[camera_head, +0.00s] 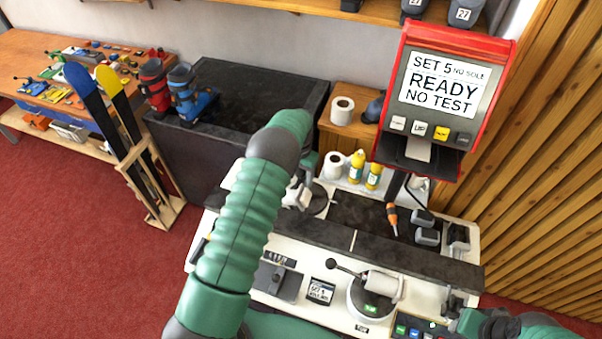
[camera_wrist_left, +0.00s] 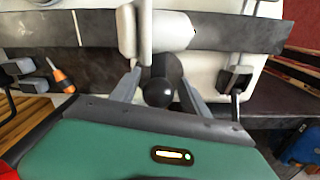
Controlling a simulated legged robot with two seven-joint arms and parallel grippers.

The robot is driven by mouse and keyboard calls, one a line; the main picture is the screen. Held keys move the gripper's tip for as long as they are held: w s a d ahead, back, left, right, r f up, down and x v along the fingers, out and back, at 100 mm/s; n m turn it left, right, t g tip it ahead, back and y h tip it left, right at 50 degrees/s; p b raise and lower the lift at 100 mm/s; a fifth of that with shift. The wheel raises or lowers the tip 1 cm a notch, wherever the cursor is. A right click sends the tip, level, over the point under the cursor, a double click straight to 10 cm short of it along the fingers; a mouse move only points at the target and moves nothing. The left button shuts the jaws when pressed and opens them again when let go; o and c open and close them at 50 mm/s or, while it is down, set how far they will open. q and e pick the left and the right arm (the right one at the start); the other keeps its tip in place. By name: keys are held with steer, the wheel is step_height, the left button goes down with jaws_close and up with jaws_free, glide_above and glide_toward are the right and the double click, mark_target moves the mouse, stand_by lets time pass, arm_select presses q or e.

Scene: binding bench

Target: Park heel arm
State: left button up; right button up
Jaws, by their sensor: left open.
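My left gripper (camera_wrist_left: 160,82) is open, with its two grey fingers on either side of a black ball knob (camera_wrist_left: 158,93); I cannot tell whether they touch it. Beyond the knob is a pale rounded block (camera_wrist_left: 174,32), seemingly part of the heel arm. In the head view, my green left arm reaches over the bench, and white parts (camera_head: 297,197) show beside its wrist over a dark round base; the fingertips are hidden there. A second unit with a knobbed lever (camera_head: 333,263) stands at the front. My right gripper (camera_head: 490,322) is partly in view at the bottom right, its jaws unclear.
A red-framed display (camera_head: 443,90) reads "SET 5 NO SOLE, READY, NO TEST". An orange screwdriver (camera_head: 391,218), yellow bottles (camera_head: 357,165) and paper rolls (camera_head: 333,165) are near the back. Skis (camera_head: 105,110) and ski boots (camera_head: 185,90) are at left.

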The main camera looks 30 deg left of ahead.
arm_select(q)
steer(key=shift+a+f, duration=0.35)
steer(key=shift+d+r, duration=0.2)
steer(key=shift+d, duration=0.4)
steer(key=c, duration=1)
steer(key=shift+a, duration=0.2)
jaws_close()
